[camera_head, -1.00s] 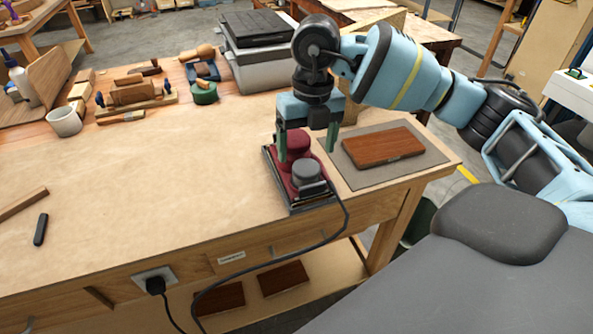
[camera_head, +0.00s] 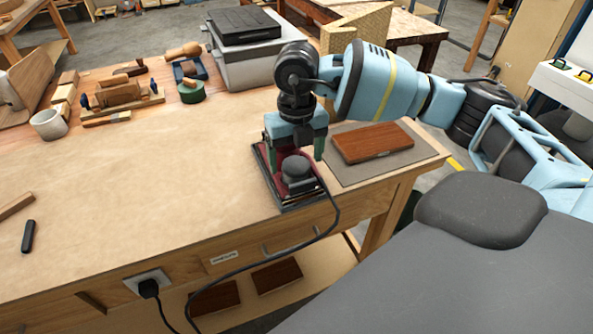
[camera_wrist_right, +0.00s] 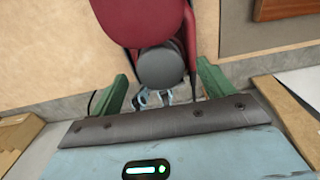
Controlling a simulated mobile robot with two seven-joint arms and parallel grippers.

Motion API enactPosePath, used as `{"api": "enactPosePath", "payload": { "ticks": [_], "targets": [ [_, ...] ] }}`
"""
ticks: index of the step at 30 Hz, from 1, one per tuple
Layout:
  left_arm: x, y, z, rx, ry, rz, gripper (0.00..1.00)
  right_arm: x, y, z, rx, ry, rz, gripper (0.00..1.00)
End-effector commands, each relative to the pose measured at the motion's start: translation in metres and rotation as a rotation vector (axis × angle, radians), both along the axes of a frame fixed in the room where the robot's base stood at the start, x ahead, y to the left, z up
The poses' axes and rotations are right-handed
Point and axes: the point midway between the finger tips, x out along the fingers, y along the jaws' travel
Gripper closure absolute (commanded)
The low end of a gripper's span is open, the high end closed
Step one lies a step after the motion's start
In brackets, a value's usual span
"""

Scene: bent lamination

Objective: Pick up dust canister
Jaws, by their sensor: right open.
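A dark red sander with a black base (camera_head: 307,199) sits on the workbench near its front edge. A dark grey round cylinder, apparently the dust canister (camera_head: 295,169), is on its near end; it also shows in the right wrist view (camera_wrist_right: 160,68) below the red body (camera_wrist_right: 143,20). My right gripper (camera_head: 294,152) points down over the sander, its green fingers open on either side of the red body, which it partly hides. In the wrist view the fingers (camera_wrist_right: 162,72) appear on both sides of the grey cylinder, apart from it. My left gripper is not in view.
A brown wood block (camera_head: 372,142) lies on a grey mat (camera_head: 405,158) right of the sander. The sander's black cable (camera_head: 331,222) hangs over the front edge. A grey case (camera_head: 245,65) stands behind. The bench left of the sander is mostly clear (camera_head: 150,180).

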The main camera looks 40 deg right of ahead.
Motion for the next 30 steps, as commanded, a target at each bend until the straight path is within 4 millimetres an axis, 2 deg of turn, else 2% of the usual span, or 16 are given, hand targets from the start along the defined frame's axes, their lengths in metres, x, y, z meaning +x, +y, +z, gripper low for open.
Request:
{"api": "enactPosePath", "payload": {
  "ticks": [5,13,25,30],
  "targets": [
    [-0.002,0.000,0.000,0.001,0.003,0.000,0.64,0.000,0.000,-0.018,0.000,-0.001,0.000,0.20],
    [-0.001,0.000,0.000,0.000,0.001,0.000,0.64,0.000,0.000,-0.020,0.000,-0.001,0.000,0.20],
    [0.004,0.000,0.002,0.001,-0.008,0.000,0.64,0.000,0.000,-0.020,0.000,-0.001,0.000,0.72],
    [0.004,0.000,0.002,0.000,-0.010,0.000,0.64,0.000,0.000,-0.020,0.001,-0.001,0.000,0.75]
  ]
}}
